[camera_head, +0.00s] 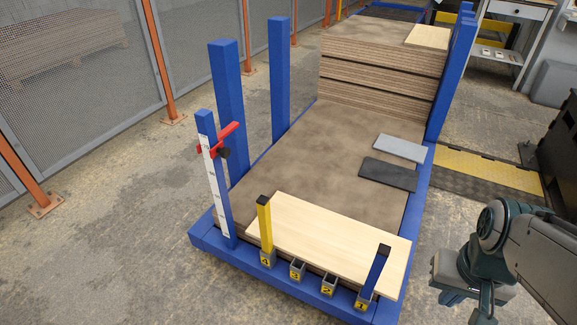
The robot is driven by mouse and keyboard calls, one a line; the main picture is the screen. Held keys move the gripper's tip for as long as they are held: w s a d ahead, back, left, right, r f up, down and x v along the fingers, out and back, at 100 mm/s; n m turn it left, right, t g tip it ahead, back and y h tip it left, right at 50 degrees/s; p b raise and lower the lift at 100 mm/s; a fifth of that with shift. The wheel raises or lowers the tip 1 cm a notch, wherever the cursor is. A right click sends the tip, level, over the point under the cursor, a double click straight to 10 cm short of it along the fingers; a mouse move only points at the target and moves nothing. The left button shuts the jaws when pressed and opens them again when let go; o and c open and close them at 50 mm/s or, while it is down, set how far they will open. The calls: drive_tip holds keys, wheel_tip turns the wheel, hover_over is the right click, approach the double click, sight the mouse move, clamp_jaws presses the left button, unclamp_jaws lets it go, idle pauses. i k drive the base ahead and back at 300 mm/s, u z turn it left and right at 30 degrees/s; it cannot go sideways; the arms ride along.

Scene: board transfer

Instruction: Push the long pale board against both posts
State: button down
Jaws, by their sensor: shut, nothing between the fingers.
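The long pale board (325,235) lies flat on the front end of a large brown sheet. Its front edge runs close behind two posts: a yellow post (264,222) with a black top in socket 4 at its left end, and a blue post (375,271) with a black top in socket 1 near its right end. The posts hide parts of that edge; I cannot tell whether the board touches either. My gripper (467,298) is at the lower right, off the board and beyond the blue frame. It looks empty and shut, its fingertips partly out of clear view.
Empty sockets 3 (297,270) and 2 (328,284) stand between the posts. A dark grey plate (388,174) and a light grey plate (401,148) lie behind the board. Tall blue uprights (279,80) line the left side. A blue frame beam (425,185) runs along the right.

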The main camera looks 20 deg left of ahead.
sight(344, 246)
drive_tip(key=u, duration=2.8)
drive_tip(key=i, duration=2.1)
drive_tip(key=z, duration=3)
